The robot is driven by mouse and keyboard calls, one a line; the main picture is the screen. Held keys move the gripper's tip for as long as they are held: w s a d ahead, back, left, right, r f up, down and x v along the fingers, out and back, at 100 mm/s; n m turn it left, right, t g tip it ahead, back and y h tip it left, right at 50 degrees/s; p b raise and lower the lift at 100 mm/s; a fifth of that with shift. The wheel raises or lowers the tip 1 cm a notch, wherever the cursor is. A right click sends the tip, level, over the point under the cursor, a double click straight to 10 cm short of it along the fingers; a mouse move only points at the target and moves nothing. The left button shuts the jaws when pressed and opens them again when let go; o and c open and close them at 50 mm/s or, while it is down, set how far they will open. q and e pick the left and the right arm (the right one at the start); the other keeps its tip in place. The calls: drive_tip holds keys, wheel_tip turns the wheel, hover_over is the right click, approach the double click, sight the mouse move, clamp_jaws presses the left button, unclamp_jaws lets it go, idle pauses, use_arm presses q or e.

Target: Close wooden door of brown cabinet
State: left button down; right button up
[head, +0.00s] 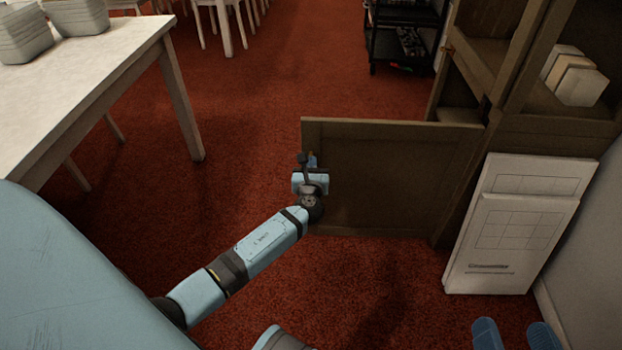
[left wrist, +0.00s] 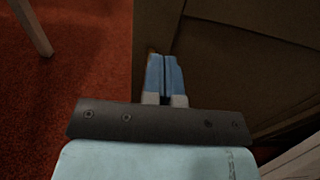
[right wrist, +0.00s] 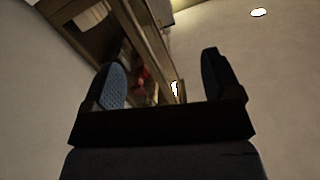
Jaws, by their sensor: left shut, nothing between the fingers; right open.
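The brown cabinet (head: 555,131) stands at the right of the head view. Its low wooden door (head: 400,180) stands open, swung out to the left of the cabinet. My left gripper (head: 311,160) is at the door's free left edge, with its fingers shut and empty. In the left wrist view the blue fingers (left wrist: 165,75) overlap the door panel (left wrist: 240,65) near its edge; I cannot tell whether they touch it. My right gripper (head: 515,334) is open and empty at the lower right; its spread fingers also show in the right wrist view (right wrist: 165,80).
White boards (head: 520,220) lean beside the cabinet, near the wall. Small boxes (head: 580,85) sit on a cabinet shelf. A white table (head: 85,75) with grey containers (head: 22,35) is at the left. A black rack (head: 402,40) stands behind. Red carpet is clear around the door.

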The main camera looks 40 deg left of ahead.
sight(313, 142)
use_arm(q)
drive_tip(key=b+x, duration=0.2)
drive_tip(key=x, duration=0.4)
drive_tip(key=shift+f, duration=0.15)
drive_tip(key=shift+w+a, duration=0.3)
drive_tip(key=shift+w, duration=0.15)
use_arm(e)
drive_tip(key=shift+w+d+f+n+t, duration=0.15)
drive_tip(key=shift+w+d+f+n, duration=0.05)
drive_tip(key=shift+w+n, duration=0.2)
drive_tip(key=shift+w+d+f+n+t, duration=0.15)
drive_tip(key=shift+w+n, duration=0.1)
drive_tip(key=shift+n, duration=0.15)
use_arm(q)
drive_tip(key=shift+a+r, duration=0.1)
drive_tip(key=shift+r, duration=0.1)
